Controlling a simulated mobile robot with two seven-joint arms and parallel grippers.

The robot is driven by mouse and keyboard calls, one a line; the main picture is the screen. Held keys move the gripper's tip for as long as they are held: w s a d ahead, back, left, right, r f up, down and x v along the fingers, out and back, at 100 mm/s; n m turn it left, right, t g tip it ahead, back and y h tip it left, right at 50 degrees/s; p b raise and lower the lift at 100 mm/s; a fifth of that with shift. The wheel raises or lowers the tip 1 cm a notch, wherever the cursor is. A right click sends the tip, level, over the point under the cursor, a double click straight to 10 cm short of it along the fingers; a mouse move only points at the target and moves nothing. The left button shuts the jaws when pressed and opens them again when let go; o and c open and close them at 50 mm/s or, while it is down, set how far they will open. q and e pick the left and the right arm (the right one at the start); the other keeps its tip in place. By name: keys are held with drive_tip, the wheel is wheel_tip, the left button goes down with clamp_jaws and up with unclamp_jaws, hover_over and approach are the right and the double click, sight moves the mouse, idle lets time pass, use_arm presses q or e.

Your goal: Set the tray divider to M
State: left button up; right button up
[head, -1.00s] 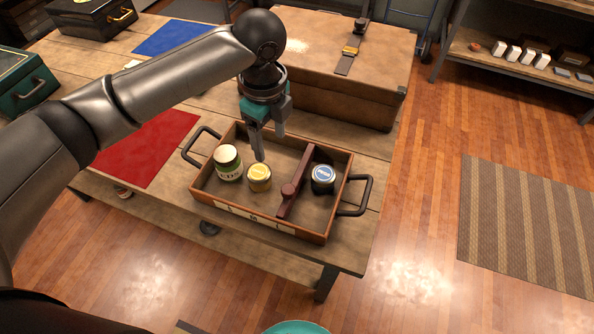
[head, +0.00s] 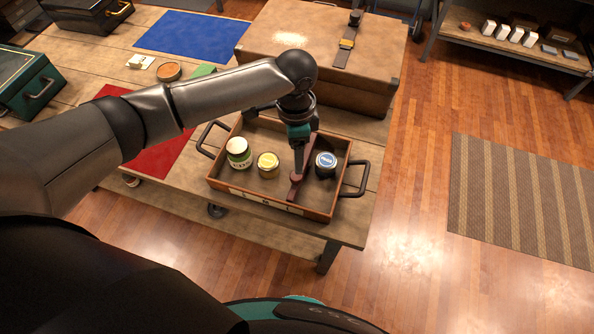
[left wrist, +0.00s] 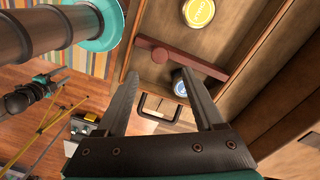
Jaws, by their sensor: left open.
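The wooden tray (head: 232,191) with black side handles sits on the table, with pale marks along its front wall, too small to read. The dark red divider (head: 309,160) with a round front knob (head: 295,178) stands between the yellow-lidded jar (head: 268,165) and the blue-lidded jar (head: 326,164). My left gripper (head: 299,168) points down over the divider, close to the knob; contact cannot be told.
A large brown case (head: 290,40) stands behind the tray. A red mat (head: 158,160) and blue mat (head: 192,36) lie left of the case and tray.

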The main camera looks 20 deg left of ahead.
use_arm(q)
wheel_tip(320, 180, down, 9)
drive_tip(key=shift+s+r+b, duration=0.15)
drive_tip(key=shift+b, duration=0.4)
drive_tip(key=shift+d, duration=0.1)
clamp_jaws()
idle(1.0)
